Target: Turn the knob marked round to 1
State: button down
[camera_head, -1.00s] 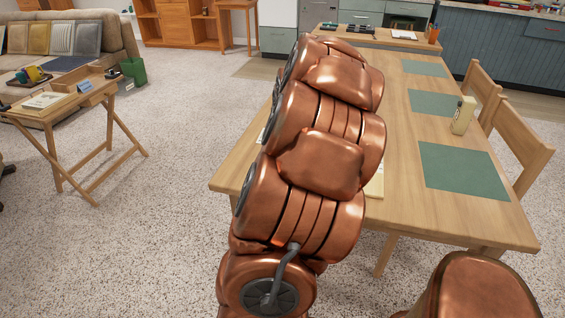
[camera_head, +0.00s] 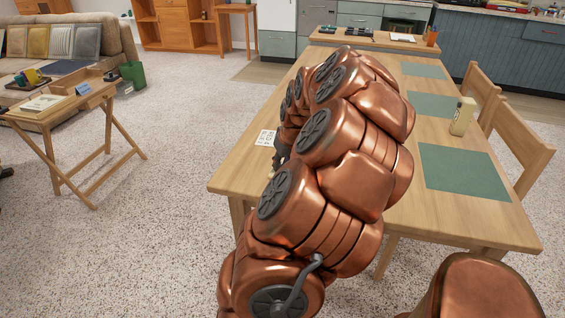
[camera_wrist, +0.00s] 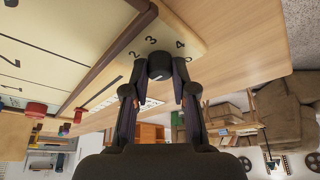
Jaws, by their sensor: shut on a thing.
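In the wrist view, a dark round knob (camera_wrist: 159,66) sits on a pale wooden panel (camera_wrist: 190,28). The numbers 2, 3 and 4 are printed in an arc beside the knob, and one more mark at its right is partly hidden. I cannot read a 1 by this knob or tell where its pointer is. My gripper (camera_wrist: 163,78) is shut on the knob, one finger on each side. In the head view my copper arm hides the knob and most of the gripper.
In the wrist view, a red knob (camera_wrist: 37,109) stands on the left beside another numbered panel. In the head view, the wooden table (camera_head: 232,172) carries green mats (camera_head: 462,171), a printed white card (camera_head: 265,138) and a pale carton (camera_head: 462,116). Chairs (camera_head: 518,145) stand at the right.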

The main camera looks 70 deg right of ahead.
jog(key=c, duration=0.9)
grip_release()
jog(key=shift+c, duration=0.2)
jog(key=shift+r, duration=0.1)
jog(key=v, duration=1.1)
jog(key=shift+s+r, duration=0.2)
jog(key=shift+r, duration=0.15)
jog(key=shift+a, duration=0.1)
